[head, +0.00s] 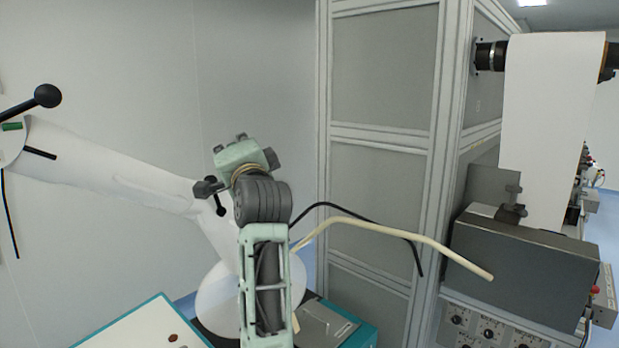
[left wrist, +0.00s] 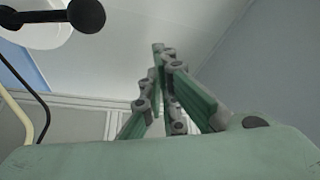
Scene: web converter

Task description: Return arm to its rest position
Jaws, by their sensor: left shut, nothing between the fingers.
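My left gripper (head: 210,186) is at the upper end of my green and dark grey arm, left of the middle in the head view. It is raised above the bench, in front of a white arm-like piece. Its fingers are small and foreshortened there. In the left wrist view the green fingers with grey pivots (left wrist: 160,52) come together at the tips, with nothing between them. My right gripper is not in view.
A white tubular piece with a black knob (head: 45,95) is at left. Black and cream cables (head: 400,233) curve right of my arm. A grey cabinet (head: 385,190) stands behind, a dark machine box (head: 525,275) at right. A teal-edged bench (head: 130,330) is below.

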